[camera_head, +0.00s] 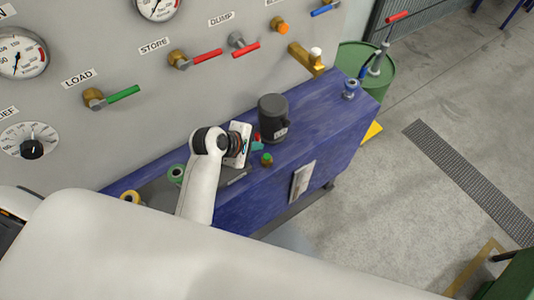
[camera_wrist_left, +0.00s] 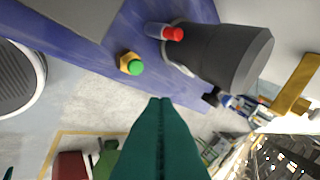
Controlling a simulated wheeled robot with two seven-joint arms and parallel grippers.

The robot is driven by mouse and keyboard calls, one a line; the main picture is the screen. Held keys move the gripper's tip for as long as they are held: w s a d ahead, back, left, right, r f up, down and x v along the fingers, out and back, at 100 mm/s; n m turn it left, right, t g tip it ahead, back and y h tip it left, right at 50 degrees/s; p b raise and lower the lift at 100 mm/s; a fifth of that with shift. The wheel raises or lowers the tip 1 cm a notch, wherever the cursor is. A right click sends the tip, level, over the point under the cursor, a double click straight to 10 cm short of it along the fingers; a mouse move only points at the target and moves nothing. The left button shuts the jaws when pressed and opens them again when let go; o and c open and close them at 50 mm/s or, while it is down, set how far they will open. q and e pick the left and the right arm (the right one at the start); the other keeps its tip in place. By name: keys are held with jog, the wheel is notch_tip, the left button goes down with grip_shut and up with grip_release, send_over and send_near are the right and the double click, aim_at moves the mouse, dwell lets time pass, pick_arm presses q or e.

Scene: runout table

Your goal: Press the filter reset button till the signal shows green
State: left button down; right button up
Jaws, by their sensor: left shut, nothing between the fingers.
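The dark grey filter housing (camera_head: 272,118) stands on the blue bench; it fills the upper right of the left wrist view (camera_wrist_left: 225,55). A short grey cylinder with a red end (camera_wrist_left: 173,33) sits at its base, and the red also shows in the head view (camera_head: 257,135). A brass hex fitting with a green dome (camera_wrist_left: 135,67) stands beside it, also seen in the head view (camera_head: 267,158). Which is button or signal is not labelled. My left gripper's teal fingers (camera_wrist_left: 160,102) are shut and empty, apart from both in the wrist picture. My right gripper is out of view.
The blue bench (camera_head: 335,115) runs along a grey panel with gauges, a red lever (camera_head: 207,57) and a green lever (camera_head: 124,94). A blue-topped fitting (camera_head: 350,88) stands at the bench's far end. A green drum (camera_head: 378,75) is beyond; the floor right is open.

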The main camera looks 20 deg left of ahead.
aim_at(267, 157)
pick_arm(q)
jog(key=w+n, duration=0.2)
jog(key=w+d+n, duration=0.1)
jog(key=shift+w+d+r+t+h, duration=0.1)
jog(key=shift+w+r+t+h, duration=0.1)
jog(key=shift+r+t+h, duration=0.15)
jog(key=shift+f, duration=0.1)
notch_tip(267, 157, down, 9)
jog(key=b, duration=0.3)
jog(key=shift+r, duration=0.2)
jog(key=shift+f, duration=0.2)
dwell(1.8)
jog(key=shift+f, duration=0.25)
